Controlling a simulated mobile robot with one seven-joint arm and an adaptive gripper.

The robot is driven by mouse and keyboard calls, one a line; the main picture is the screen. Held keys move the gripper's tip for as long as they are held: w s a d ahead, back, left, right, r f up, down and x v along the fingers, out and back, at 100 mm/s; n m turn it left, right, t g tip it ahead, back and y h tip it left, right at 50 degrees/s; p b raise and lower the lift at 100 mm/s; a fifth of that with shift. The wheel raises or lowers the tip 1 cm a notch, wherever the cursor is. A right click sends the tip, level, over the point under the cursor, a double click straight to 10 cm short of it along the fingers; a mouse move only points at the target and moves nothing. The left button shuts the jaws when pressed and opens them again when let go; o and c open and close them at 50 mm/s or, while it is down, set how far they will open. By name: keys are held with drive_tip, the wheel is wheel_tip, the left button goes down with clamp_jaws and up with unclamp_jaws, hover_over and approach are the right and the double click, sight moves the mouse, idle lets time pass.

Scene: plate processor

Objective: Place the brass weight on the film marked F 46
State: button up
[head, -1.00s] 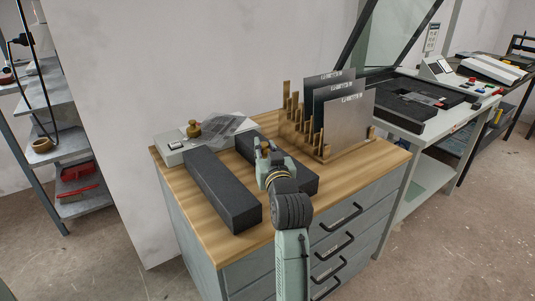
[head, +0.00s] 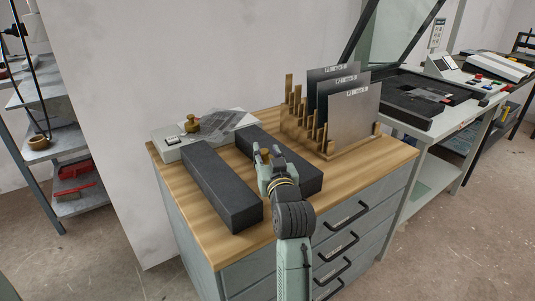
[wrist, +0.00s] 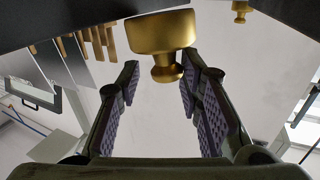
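One brass weight (wrist: 160,35) stands just ahead of my gripper, on the right dark block (head: 300,176); in the wrist view it appears upside down. Its knob is between my fingertips. My gripper (head: 265,157) is open around the knob (wrist: 166,70), with a gap at the left finger; contact at the right finger is unclear. A second brass weight (head: 192,124) sits on the pale box at the back left, beside or on a grey see-through film (head: 232,121). It also shows in the wrist view (wrist: 241,9). I cannot read a mark on the film.
A left dark block (head: 222,188) lies on the wooden cabinet top (head: 345,178). A rack with wooden pegs (head: 289,88) holds upright labelled plates (head: 354,116) at the back right. The pale box (head: 170,152) is by the wall. A bench with an open lidded unit (head: 425,100) stands further right.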

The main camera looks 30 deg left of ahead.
drive_tip(key=shift+o, duration=0.7)
drive_tip(key=shift+r, duration=0.1)
drive_tip(key=shift+d+r, duration=0.1)
drive_tip(key=shift+d, duration=0.05)
drive_tip(key=p+v, duration=0.4)
drive_tip(key=v, duration=0.7)
drive_tip(key=shift+s+d, duration=0.25)
drive_tip(key=shift+s, duration=0.05)
drive_tip(key=shift+r, duration=0.1)
